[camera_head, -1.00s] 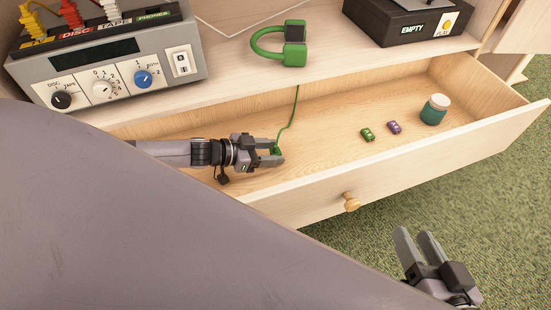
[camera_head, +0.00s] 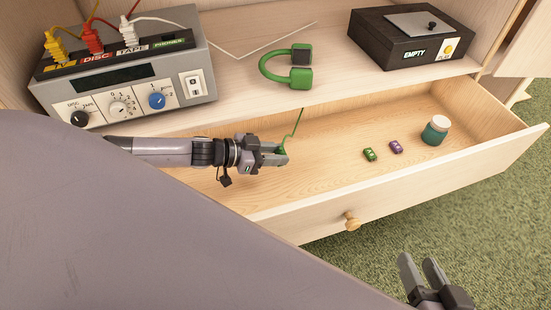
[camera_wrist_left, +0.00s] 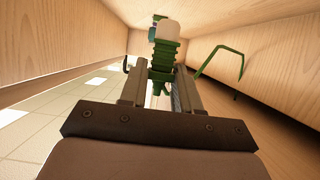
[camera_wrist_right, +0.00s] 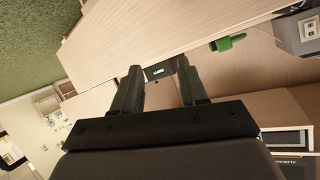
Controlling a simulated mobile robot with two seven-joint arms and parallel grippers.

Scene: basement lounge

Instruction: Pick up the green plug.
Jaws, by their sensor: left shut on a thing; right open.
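My left gripper (camera_head: 270,155) is shut on the green plug (camera_head: 282,150), above the floor of the open drawer (camera_head: 330,140). In the left wrist view the plug (camera_wrist_left: 162,62) stands between the two fingertips (camera_wrist_left: 160,84), ribbed and dark green. A thin green cord (camera_head: 299,123) runs up from it toward the green headphones (camera_head: 273,72) on the shelf. The cord also shows at the right of the left wrist view (camera_wrist_left: 220,50). My right gripper (camera_head: 420,272) is open and empty, outside the drawer at the lower right.
A grey device (camera_head: 120,85) with coloured plugs and a black box (camera_head: 412,40) stand on the shelf. The drawer front (camera_head: 400,195) is a low wall.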

